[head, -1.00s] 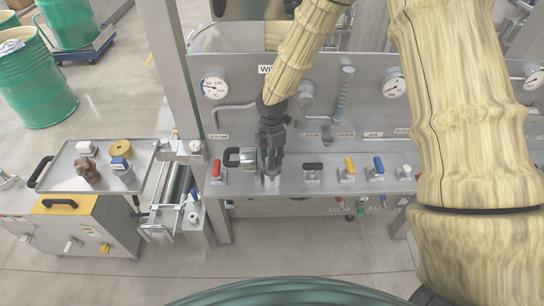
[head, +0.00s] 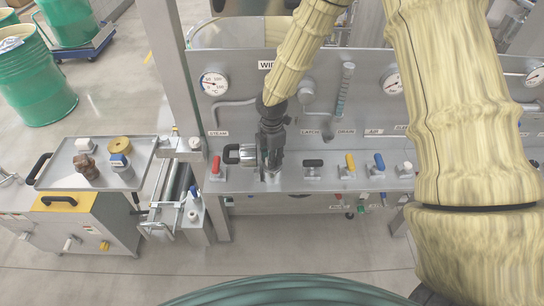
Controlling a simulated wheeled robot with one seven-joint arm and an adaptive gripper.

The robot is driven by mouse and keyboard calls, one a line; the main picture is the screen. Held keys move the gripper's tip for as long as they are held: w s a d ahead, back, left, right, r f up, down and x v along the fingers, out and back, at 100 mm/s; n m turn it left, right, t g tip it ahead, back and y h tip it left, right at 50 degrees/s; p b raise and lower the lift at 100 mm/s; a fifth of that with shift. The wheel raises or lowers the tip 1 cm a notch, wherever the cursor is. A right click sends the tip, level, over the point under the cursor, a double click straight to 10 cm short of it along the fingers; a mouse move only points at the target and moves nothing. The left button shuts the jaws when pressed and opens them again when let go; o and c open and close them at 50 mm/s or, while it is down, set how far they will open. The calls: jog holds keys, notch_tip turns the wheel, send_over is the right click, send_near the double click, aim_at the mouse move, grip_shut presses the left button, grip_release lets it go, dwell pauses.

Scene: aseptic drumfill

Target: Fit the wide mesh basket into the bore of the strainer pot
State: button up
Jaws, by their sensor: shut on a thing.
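My gripper (head: 271,158) points down over the front ledge of the steel panel, near its left end. It is shut on a small steel piece that appears to be the wide mesh basket; the fingers hide most of it and no mesh can be made out. A steel cylinder with a black loop handle (head: 247,156) is right beside the gripper on its left, perhaps the strainer pot. I cannot see its bore, nor tell whether the held piece touches it.
A red handle (head: 216,166) stands left of the gripper; black (head: 313,164), yellow (head: 350,162) and blue (head: 379,161) handles stand to its right.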

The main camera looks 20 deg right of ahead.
jog(key=o, duration=1)
jog(key=shift+o, duration=0.2)
notch_tip(320, 180, up, 12)
